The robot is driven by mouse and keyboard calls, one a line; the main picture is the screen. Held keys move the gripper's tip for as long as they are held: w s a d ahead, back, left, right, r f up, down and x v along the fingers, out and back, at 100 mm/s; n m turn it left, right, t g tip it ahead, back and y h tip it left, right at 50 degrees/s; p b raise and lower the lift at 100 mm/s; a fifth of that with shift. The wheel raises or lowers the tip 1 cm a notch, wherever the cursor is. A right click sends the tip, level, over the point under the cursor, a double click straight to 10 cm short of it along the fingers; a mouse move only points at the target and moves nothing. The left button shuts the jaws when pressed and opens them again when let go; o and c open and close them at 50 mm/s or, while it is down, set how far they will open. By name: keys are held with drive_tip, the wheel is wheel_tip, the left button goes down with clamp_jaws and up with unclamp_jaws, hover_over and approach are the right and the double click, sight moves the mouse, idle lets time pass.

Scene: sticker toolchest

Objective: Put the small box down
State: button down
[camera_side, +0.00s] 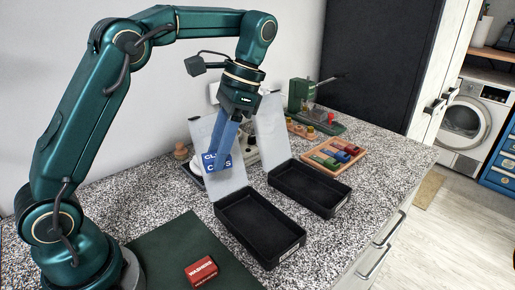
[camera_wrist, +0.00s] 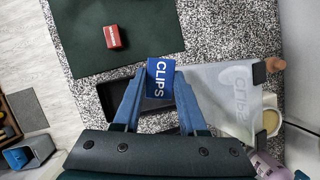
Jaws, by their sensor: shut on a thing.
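My gripper (camera_side: 217,160) is shut on a small blue box (camera_side: 210,163) marked CLIPS in white. In the wrist view the blue box (camera_wrist: 161,72) sits between the two blue fingertips of my gripper (camera_wrist: 158,90). In the side view it shows against the raised clear lid (camera_side: 228,180) of the nearer black bin (camera_side: 289,247). In the wrist view that bin (camera_wrist: 105,99) is partly hidden behind the fingers and box. I cannot tell the exact height of the box. A red box (camera_side: 201,270) with white lettering lies on the dark green mat (camera_side: 165,248).
A second black bin (camera_side: 325,199) with its clear lid (camera_side: 271,130) raised stands behind the first. A wooden tray (camera_side: 316,164) of coloured pieces and a green device (camera_side: 301,96) are farther back. The mat around the red box is clear.

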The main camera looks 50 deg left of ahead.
drive_tip(key=w+d+f+m+t+y, duration=0.2)
drive_tip(key=w+d+f+m, duration=0.15)
drive_tip(key=m, duration=0.55)
drive_tip(key=m+t+y, duration=0.1)
drive_tip(key=m+t, duration=0.1)
drive_tip(key=m, duration=0.3)
hover_over(264, 233)
drive_tip(key=d, duration=0.1)
drive_tip(key=f, duration=0.1)
drive_tip(key=shift+m, duration=0.3)
drive_tip(key=f, duration=1)
drive_tip(key=shift+s+d+f, duration=0.1)
drive_tip(key=shift+d+f, duration=0.05)
drive_tip(key=shift+d, duration=0.1)
drive_tip(key=shift+c, duration=2.3)
unclamp_jaws()
drive_tip(key=shift+f, duration=0.15)
